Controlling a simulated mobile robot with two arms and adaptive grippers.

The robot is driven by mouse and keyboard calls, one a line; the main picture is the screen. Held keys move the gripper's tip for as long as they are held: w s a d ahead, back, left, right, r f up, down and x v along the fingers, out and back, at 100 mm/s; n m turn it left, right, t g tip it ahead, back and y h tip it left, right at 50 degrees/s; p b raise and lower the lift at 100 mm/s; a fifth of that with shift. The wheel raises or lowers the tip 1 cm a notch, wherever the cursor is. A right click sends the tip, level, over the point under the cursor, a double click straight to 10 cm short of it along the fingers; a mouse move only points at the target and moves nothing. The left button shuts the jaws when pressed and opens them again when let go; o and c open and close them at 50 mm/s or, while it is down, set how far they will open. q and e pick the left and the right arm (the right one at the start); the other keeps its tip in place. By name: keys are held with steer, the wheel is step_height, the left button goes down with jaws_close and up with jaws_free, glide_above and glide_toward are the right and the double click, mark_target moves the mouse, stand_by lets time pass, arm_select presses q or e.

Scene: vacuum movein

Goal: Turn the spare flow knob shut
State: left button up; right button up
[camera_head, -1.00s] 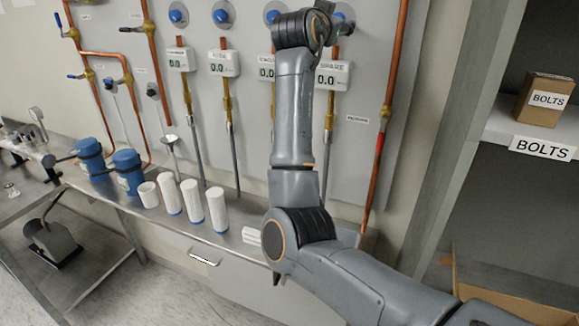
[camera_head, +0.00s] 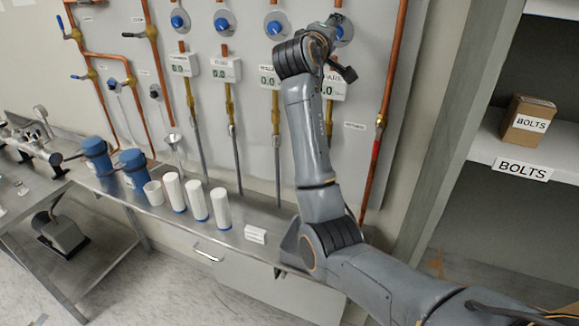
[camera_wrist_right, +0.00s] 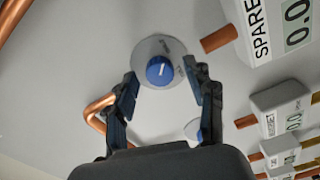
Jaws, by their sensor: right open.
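I see no contact; the depth between tips and knob is hard to tell. My left gripper is out of view.
Other blue knobs (camera_head: 275,25) and meters (camera_head: 219,68) line the panel to the left. A copper pipe (camera_head: 388,85) runs on the right. White cylinders (camera_head: 196,200) stand on the bench below. A shelf with a BOLTS box (camera_head: 527,122) is at right.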

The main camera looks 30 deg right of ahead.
arm_select(q)
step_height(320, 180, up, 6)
steer(key=p, duration=0.5)
arm_select(e)
steer(key=s+a+n+b, duration=0.6)
steer(key=s+a+n, duration=0.4)
steer(key=n, duration=0.9)
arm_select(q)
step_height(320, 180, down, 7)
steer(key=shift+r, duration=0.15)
arm_select(e)
steer(key=w+a+f+m+y, duration=0.1)
steer(key=a+f+m+y, duration=0.1)
steer(key=f, duration=1.3)
steer(key=w+a+f+m+y, duration=0.2)
steer(key=f+m+y, duration=0.1)
steer(key=f, duration=1.2)
steer(key=shift+w+f+g+y, duration=0.15)
steer(key=shift+f+g+y, duration=0.2)
steer(key=shift+y, duration=0.35)
